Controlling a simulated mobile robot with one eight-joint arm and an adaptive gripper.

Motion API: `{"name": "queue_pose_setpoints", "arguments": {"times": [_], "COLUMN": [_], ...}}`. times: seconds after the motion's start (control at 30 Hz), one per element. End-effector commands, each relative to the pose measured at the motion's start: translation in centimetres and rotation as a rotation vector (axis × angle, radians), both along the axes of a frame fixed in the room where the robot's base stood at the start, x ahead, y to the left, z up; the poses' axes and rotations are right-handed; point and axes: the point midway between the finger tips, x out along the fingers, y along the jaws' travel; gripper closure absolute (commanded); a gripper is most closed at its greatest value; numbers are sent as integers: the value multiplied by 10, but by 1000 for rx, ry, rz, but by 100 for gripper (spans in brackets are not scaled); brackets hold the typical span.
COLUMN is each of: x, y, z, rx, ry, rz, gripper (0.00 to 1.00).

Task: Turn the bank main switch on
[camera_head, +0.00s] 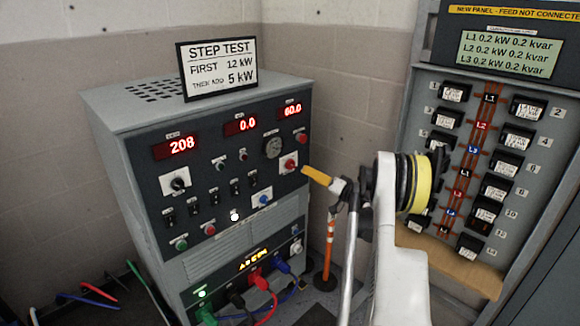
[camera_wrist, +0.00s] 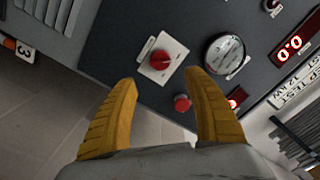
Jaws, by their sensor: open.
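A grey load-bank cabinet (camera_head: 270,98) stands at the left in the head view. Its dark front panel carries a red rotary knob (camera_head: 290,164) on a white plate at the right edge. In the wrist view this red knob (camera_wrist: 160,58) lies just beyond the fingertips, its grip ridge tilted. I cannot read which control is labelled bank main. My gripper (camera_head: 308,172) has yellow-orange fingers and is close to the panel's right side in the head view. In the wrist view my gripper (camera_wrist: 162,77) is open and empty, its fingers apart below the knob, with no visible contact.
A round gauge (camera_wrist: 225,54) and a red button (camera_wrist: 182,103) are near the fingers. A black knob (camera_head: 177,184) and a blue knob (camera_head: 262,200) sit on white plates. Coloured cables (camera_head: 262,282) plug in below. A breaker panel (camera_head: 456,120) stands right of my arm.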

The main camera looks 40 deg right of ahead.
Motion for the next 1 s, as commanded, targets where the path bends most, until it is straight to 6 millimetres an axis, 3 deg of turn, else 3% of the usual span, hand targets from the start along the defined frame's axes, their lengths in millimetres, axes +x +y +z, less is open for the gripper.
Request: {"name": "queue_pose_setpoints", "arguments": {"times": [0.3,0.5,0.9,1.0], "x": [63,91,99,99], "y": [7,9,9,9], "z": [-3,-2,1,1], "rx": [0,1,1,1], "ry": [1,2,2,2], "rz": [4,2,2,2], "gripper": [40,40,40,70]}}
